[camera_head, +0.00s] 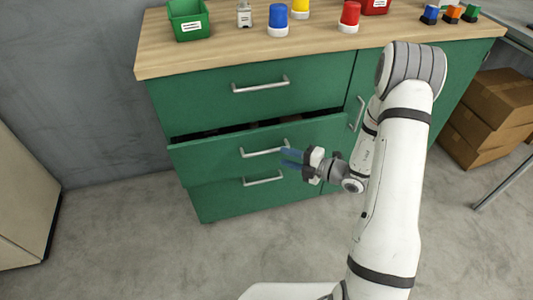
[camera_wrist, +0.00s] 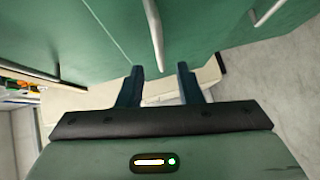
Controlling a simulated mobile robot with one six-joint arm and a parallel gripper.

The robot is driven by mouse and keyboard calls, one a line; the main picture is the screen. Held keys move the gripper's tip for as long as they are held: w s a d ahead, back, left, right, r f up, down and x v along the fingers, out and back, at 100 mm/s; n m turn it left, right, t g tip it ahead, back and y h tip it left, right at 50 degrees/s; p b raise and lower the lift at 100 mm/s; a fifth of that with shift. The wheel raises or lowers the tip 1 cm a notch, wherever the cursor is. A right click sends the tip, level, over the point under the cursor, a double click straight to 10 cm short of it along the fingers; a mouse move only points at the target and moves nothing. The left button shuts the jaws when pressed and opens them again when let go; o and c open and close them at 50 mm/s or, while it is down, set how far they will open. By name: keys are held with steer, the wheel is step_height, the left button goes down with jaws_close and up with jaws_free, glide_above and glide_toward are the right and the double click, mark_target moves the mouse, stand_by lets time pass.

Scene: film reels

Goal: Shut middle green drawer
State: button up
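The middle green drawer (camera_head: 215,160) stands partly open, with a dark gap along its top edge. Its silver handle (camera_head: 263,153) runs across the front. My gripper (camera_head: 286,158) is at the right end of this handle, its blue fingers pointing left along the drawer front. In the wrist view the two fingers (camera_wrist: 159,70) are apart with nothing held between them. A silver handle (camera_wrist: 155,35) ends close to the fingertips there, in front of a green face. I cannot tell whether the fingers touch the handle or the drawer front.
The top drawer (camera_head: 240,95) and bottom drawer (camera_head: 225,200) look shut. A cupboard door handle (camera_head: 356,113) is to the right, behind my arm. The wooden counter (camera_head: 220,52) holds bins and coloured containers. Cardboard boxes (camera_head: 490,115) stand right. The floor in front (camera_head: 200,260) is clear.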

mark_target(268, 151)
steer(key=b+x, duration=0.1)
steer(key=x, duration=0.6)
steer(key=shift+w+a+b, duration=0.15)
steer(key=shift+a+b, duration=0.1)
steer(key=shift+b, duration=0.1)
steer(key=shift+c, duration=0.5)
jaws_close()
